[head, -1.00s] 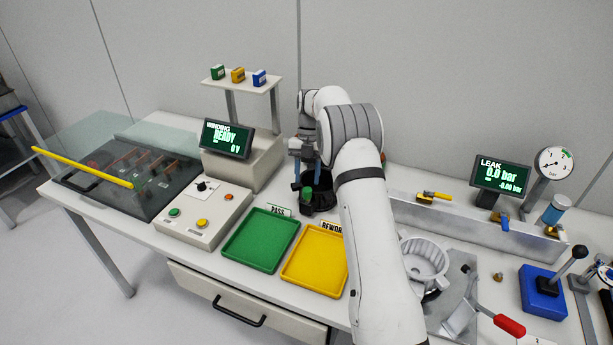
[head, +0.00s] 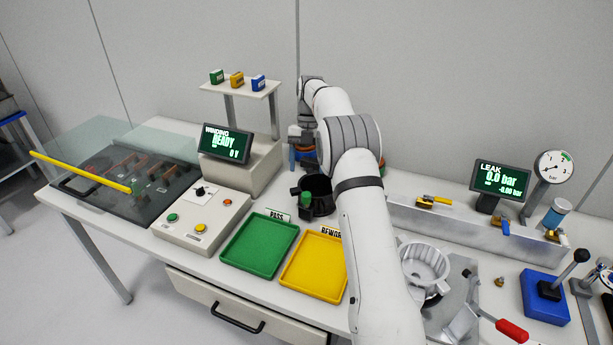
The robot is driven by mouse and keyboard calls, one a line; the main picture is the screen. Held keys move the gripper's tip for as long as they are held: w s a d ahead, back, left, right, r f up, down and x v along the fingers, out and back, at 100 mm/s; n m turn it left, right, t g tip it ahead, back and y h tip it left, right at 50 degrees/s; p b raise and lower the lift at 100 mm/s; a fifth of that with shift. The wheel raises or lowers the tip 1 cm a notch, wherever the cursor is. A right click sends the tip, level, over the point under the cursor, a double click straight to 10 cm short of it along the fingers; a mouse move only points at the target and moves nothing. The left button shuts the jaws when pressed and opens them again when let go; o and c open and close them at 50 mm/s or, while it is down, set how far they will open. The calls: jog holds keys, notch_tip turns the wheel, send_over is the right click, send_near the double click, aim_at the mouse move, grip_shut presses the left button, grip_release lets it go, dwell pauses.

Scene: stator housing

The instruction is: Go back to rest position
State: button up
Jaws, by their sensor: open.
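My white arm reaches across the bench. My gripper (head: 303,160) is above and behind a black round cup (head: 321,192), partly hidden by my arm. It looks empty, with its blue fingers apart. A green piece (head: 306,199) shows at the cup's front left. A white ribbed stator housing (head: 425,262) sits on the metal fixture (head: 462,300) to the right of my forearm, well away from my gripper.
The green PASS tray (head: 260,244) and yellow REWORK tray (head: 314,266) lie empty in front. A winding display (head: 225,143) and button box (head: 203,217) stand left. A leak display (head: 500,179), gauge (head: 555,168) and blue-based lever (head: 545,297) are at right. A shelf (head: 240,88) holds three small blocks.

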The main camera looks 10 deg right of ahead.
jog(key=s+r+m+t, duration=0.1)
jog(key=s+r+m, duration=0.25)
jog(key=r, duration=0.25)
jog(key=s+r+m+t, duration=0.1)
jog(key=s+r+m, duration=0.1)
jog(key=r+m, duration=0.35)
jog(key=s+r+m+t, duration=0.1)
jog(key=s+r+m, duration=0.1)
jog(key=s+m, duration=0.25)
jog(key=s+r+m+t, duration=0.1)
jog(key=s+r+m, duration=0.2)
jog(key=s, duration=0.3)
jog(key=s+f+m+t, duration=0.2)
jog(key=s+m, duration=0.6)
jog(key=s, duration=0.4)
jog(key=s+f+m+t+h, duration=0.1)
jog(key=s+f+m, duration=0.3)
jog(key=s+m, duration=0.3)
jog(key=s, duration=0.5)
jog(key=shift+a+f+m+t, duration=0.25)
jog(key=shift+a+m+t, duration=0.1)
jog(key=shift+a+t, duration=0.05)
